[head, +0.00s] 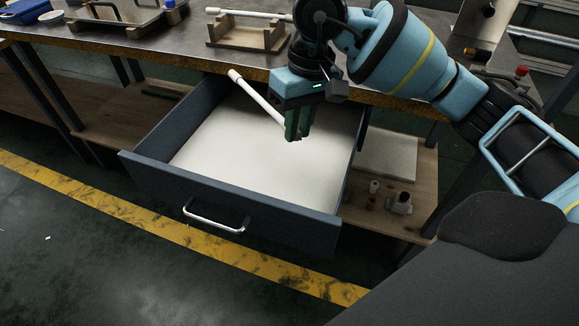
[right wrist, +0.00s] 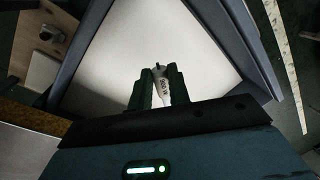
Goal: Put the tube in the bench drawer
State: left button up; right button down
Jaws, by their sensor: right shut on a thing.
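My right gripper (head: 293,136) is shut on a thin white tube (head: 258,98) near one end. The tube slants up to the left, and its far capped end shows against the bench's front edge. In the right wrist view the tube (right wrist: 160,86) sits between the two dark fingers, with dark print on it. The bench drawer (head: 235,205) is pulled open, with dark blue-grey walls and an empty pale floor. The gripper and tube are over the drawer; how high above its floor I cannot tell. My left gripper is not in view.
The bench top (head: 180,45) above the drawer holds a wooden rack (head: 245,36) with another white tube (head: 248,14) lying across it, and a tray (head: 112,20). A wooden lower shelf (head: 400,222) at the right carries small items. The floor before the drawer is clear.

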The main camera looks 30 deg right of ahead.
aim_at(295, 185)
notch_tip(295, 185, down, 13)
jog(key=shift+f+b, duration=0.15)
jog(key=shift+b, duration=0.4)
jog(key=shift+f, duration=0.15)
jog(key=c, duration=1.3)
grip_release()
jog(key=r, duration=0.4)
jog(key=d+r, duration=0.1)
jog(key=r, duration=0.3)
jog(key=d+r+p, duration=0.1)
jog(key=r, duration=0.3)
jog(key=shift+r, duration=0.1)
